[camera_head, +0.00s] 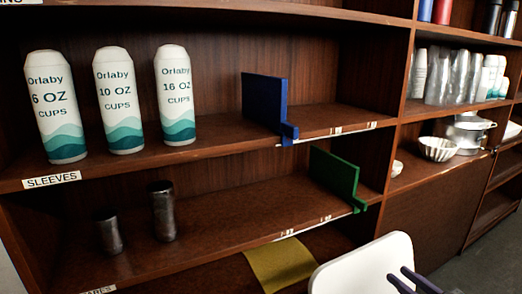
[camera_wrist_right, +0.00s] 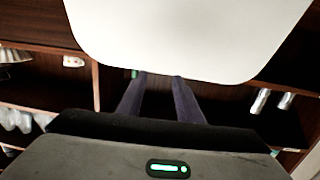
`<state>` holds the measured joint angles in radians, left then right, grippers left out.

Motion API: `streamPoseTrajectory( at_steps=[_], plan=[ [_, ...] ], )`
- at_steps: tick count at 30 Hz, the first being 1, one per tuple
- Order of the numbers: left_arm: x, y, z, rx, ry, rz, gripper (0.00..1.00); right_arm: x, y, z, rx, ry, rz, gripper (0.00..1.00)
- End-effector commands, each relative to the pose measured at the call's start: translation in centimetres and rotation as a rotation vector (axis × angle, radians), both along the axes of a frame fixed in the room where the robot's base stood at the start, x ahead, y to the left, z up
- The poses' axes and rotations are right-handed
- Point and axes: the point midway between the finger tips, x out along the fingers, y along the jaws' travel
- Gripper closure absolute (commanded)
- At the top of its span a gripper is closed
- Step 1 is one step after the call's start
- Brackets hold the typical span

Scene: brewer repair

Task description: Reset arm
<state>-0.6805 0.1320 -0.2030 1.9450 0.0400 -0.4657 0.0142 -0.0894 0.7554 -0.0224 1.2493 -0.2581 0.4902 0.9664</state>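My right gripper (camera_head: 397,274) shows at the bottom right of the head view, with two dark fingers in front of a white rounded panel (camera_head: 350,272). In the right wrist view the fingers of the right gripper (camera_wrist_right: 162,78) stand apart with nothing seen between them. Their tips overlap the edge of the white panel (camera_wrist_right: 190,35); I cannot tell whether they touch it or what the panel belongs to. My left gripper is in neither view.
A wooden shelf unit (camera_head: 215,150) holds three Orlaby cup sleeves (camera_head: 121,100), two dark metal cylinders (camera_head: 163,210), a blue divider (camera_head: 264,100) and a green divider (camera_head: 335,172). A yellowish sheet (camera_head: 280,263) lies below. Bowls (camera_head: 437,149) and stacked cups stand at the right. Floor shows at far right.

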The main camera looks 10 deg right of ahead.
Motion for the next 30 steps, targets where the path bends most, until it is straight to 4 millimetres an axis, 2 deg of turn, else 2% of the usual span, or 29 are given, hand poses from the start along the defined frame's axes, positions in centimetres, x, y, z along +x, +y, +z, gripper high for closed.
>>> streamPoseTrajectory(
  at_steps=[2, 5, 8, 11, 12, 16, 18, 22, 26, 30],
  plan=[
    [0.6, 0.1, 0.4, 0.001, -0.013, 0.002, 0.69, -0.9, 1.9, -2.1, -0.002, 0.028, -0.011, 0.67],
    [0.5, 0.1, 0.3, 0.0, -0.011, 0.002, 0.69, -2.3, 4.4, -4.7, -0.01, 0.072, -0.031, 0.67],
    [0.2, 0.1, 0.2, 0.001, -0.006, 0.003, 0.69, -4.3, 7.7, -7.8, -0.019, 0.134, -0.051, 0.67],
    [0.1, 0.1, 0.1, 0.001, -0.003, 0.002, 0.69, -7.6, 12.3, -11.4, -0.03, 0.227, -0.069, 0.67],
    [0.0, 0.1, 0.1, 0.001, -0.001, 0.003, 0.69, -9.2, 14.4, -12.8, -0.034, 0.273, -0.075, 0.67],
    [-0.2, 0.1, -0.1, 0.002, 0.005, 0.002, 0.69, -15.1, 21.2, -16.2, -0.049, 0.44, -0.072, 0.67],
    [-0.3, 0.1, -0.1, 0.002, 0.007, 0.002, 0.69, -18.1, 24.4, -17.1, -0.055, 0.523, -0.055, 0.67],
    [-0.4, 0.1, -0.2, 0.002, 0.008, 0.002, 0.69, -22.4, 28.9, -17.5, -0.062, 0.642, -0.013, 0.67],
    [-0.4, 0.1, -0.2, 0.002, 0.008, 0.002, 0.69, -24.6, 31.2, -17.4, -0.069, 0.702, 0.019, 0.67],
    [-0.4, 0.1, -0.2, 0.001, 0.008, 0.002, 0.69, -25.1, 31.8, -17.4, -0.072, 0.718, 0.03, 0.67]
  ],
)
